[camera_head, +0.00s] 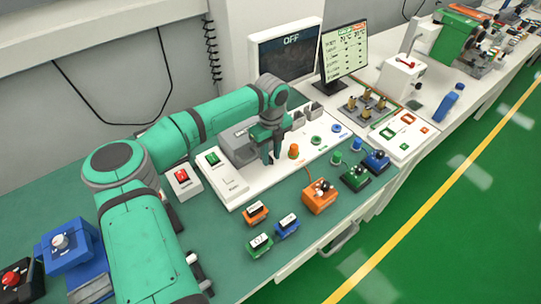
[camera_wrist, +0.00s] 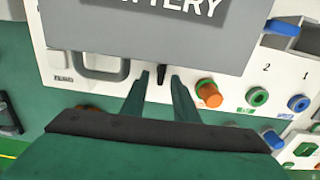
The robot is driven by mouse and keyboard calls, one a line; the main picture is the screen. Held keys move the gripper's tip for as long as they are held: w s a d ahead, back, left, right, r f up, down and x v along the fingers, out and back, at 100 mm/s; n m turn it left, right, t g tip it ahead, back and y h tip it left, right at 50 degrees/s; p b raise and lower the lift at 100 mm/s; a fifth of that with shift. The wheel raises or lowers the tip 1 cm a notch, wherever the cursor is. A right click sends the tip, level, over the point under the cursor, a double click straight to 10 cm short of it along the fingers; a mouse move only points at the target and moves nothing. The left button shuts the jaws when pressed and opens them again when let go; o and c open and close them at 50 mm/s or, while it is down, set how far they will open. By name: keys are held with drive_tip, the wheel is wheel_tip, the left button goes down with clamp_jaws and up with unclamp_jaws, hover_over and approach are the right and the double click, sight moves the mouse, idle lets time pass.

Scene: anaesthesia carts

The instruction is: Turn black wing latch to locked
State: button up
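A grey box marked "BATTERY" (camera_wrist: 130,45) fills the top of the wrist view and stands on a white panel (camera_wrist: 225,85). The black wing latch (camera_wrist: 162,76) is a small dark upright piece at the box's near edge. My gripper (camera_wrist: 160,77) has its two green fingertips on either side of the latch, with a narrow gap showing on each side. In the head view my gripper (camera_head: 271,159) points down at the front of the grey box (camera_head: 238,147). There the latch is hidden by my fingers.
An orange knob (camera_wrist: 209,94) stands close right of my fingers, with green (camera_wrist: 257,97) and blue (camera_wrist: 298,103) round parts beyond. Loose coloured blocks lie in front.

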sight(271, 159)
wheel_tip(271, 159, up, 10)
drive_tip(key=shift+r, duration=0.25)
idle(0.6)
